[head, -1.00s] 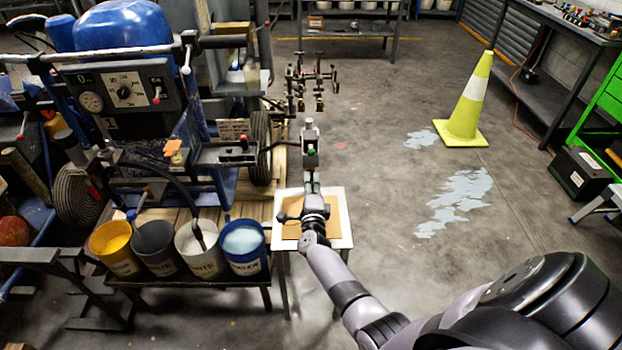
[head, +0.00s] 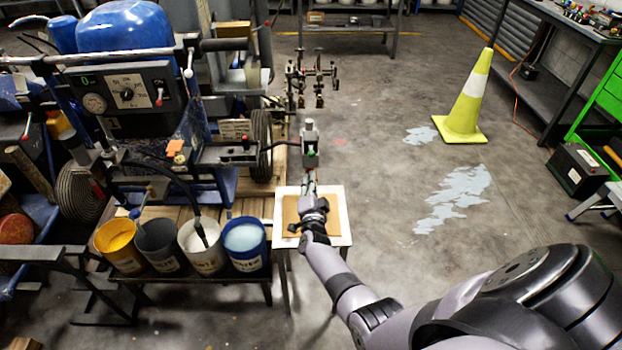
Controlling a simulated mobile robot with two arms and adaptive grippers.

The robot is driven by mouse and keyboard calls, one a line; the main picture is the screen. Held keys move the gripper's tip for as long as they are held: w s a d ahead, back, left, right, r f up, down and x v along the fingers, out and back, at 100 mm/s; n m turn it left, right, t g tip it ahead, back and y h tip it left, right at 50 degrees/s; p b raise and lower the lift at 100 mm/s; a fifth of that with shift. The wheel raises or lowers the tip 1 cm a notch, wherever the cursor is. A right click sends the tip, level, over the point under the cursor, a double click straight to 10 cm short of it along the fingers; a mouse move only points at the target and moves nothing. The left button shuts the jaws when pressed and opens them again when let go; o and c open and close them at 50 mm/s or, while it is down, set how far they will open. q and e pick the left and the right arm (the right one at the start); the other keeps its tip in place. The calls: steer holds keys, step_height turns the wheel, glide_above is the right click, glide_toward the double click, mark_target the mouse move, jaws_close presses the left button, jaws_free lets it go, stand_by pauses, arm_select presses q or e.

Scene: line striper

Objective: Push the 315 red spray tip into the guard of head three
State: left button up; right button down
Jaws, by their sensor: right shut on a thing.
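My right gripper (head: 310,186) reaches up from the lower right over the small white table. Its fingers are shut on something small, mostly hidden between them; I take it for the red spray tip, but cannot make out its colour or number. Just beyond the fingertips hangs a grey spray head (head: 310,135) with a green part low on it. The fingertips are just below this head; I cannot tell whether the held thing touches its guard. More spray heads (head: 319,85) sit on the bar farther back. No head number is legible. My left gripper is not in view.
The small white table (head: 342,225) has a brown board (head: 293,212) on it. To its left stand yellow, grey, white and blue paint buckets (head: 245,250). The blue striper machine (head: 125,28) fills the left. A yellow cone (head: 466,105) stands on open floor at right.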

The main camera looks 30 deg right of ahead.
steer(key=n, duration=0.3)
steer(key=shift+r, duration=0.1)
steer(key=shift+p, duration=0.3)
steer(key=n+p, duration=0.1)
steer(key=n, duration=0.7)
steer(key=shift+w+n, duration=0.1)
steer(key=shift+n, duration=0.2)
steer(key=c, duration=1.6)
jaws_free()
steer(key=shift+c, duration=0.2)
steer(key=shift+o, duration=0.2)
steer(key=o, duration=0.5)
steer(key=shift+p, duration=0.3)
